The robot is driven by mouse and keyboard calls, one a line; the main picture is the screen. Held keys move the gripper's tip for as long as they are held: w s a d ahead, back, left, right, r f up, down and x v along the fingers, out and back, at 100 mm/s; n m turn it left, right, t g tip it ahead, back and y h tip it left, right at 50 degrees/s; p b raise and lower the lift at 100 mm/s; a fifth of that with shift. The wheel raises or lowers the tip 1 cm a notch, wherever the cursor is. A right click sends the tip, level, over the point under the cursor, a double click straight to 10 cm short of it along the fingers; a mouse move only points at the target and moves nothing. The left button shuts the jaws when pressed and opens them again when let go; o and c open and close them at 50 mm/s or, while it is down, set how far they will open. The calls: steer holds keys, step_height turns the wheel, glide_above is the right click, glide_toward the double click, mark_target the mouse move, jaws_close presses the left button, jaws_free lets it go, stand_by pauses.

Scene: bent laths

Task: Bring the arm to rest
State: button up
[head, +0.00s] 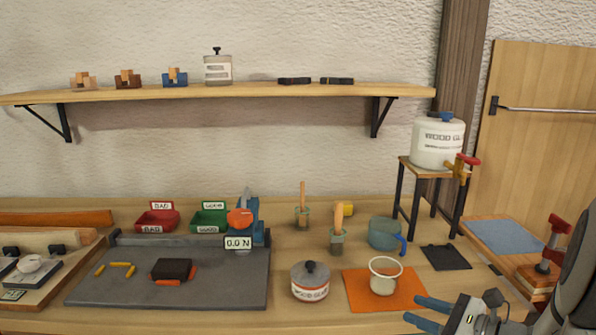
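My gripper (413,309) shows at the lower right, in front of the workbench (330,319). Its two blue fingers point left and are apart, with nothing between them. The fingers appear near the front right corner of the orange mat (357,296); their height above the bench is hard to tell. My grey arm enters from the right edge and hides part of the bench there. A white cup (384,278) stands upright on the orange mat, behind and left of the fingers.
A lidded glue pot (310,286) stands left of the mat. A blue-green jug (383,235), a dark pad (445,257) and a stand with a glue tank (437,145) are behind my gripper. A red clamp (556,238) is at right. A grey board (220,290) lies at left.

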steer(key=s+a+r+n+g+h+p, duration=0.3)
steer(key=s+a+n+g+p, duration=0.2)
steer(key=s+a+n+g, duration=0.6)
step_height(320, 180, up, 6)
steer(key=s+d+n+t+h+p, duration=0.1)
steer(key=s+n+t+h+p, duration=0.1)
steer(key=n+h, duration=0.6)
steer(key=n+p, duration=0.1)
steer(key=n, duration=0.4)
steer(key=shift+d+n+t+p, duration=0.15)
steer(key=shift+n+t+p, duration=0.15)
steer(key=shift+n+p, duration=0.1)
